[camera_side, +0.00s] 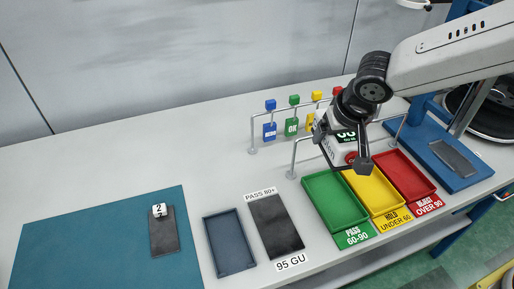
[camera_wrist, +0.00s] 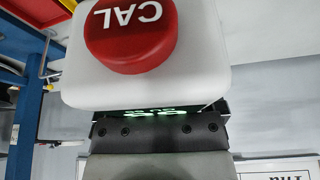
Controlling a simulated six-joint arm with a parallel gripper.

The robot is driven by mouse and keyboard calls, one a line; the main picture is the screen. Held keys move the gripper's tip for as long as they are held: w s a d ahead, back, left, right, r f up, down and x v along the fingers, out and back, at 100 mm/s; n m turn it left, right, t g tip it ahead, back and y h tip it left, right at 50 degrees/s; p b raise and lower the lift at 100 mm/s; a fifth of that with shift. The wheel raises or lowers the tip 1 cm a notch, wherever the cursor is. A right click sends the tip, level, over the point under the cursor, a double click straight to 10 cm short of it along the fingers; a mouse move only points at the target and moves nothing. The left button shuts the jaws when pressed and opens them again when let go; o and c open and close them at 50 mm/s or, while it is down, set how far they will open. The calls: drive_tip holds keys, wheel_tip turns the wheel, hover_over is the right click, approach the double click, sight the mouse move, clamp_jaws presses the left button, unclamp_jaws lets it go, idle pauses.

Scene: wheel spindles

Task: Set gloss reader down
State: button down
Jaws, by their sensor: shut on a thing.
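The gloss reader (camera_side: 341,150) is a white box with a dark display showing green digits. My gripper (camera_side: 344,146) is shut on it and holds it above the back ends of the green and yellow trays. In the wrist view the white reader (camera_wrist: 205,75) fills the upper middle, with a red CAL button (camera_wrist: 131,35) and part of its green display showing. The dark gripper part (camera_wrist: 160,132) lies against it. The reader's underside is hidden, and I cannot tell its exact height.
Green (camera_side: 334,202), yellow (camera_side: 375,192) and red (camera_side: 405,177) trays stand below. Tagged rails (camera_side: 290,108) stand behind.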

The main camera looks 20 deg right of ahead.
drive_tip(key=s+a+f+n, duration=0.1)
drive_tip(key=s+a+f, duration=0.1)
drive_tip(key=s+a, duration=1.1)
drive_tip(key=shift+s+a+f+n+y, duration=0.3)
drive_tip(key=shift+s+a, duration=0.1)
drive_tip(key=shift+a, duration=0.65)
drive_tip(key=shift+w, duration=0.1)
drive_tip(key=w+a+f, duration=0.8)
drive_tip(key=w, duration=0.1)
drive_tip(key=shift+w+a+f, duration=0.15)
drive_tip(key=shift+w+a, duration=0.05)
drive_tip(key=shift+w+a+f, duration=0.25)
drive_tip(key=shift+w+f, duration=0.05)
drive_tip(key=shift+f, duration=0.15)
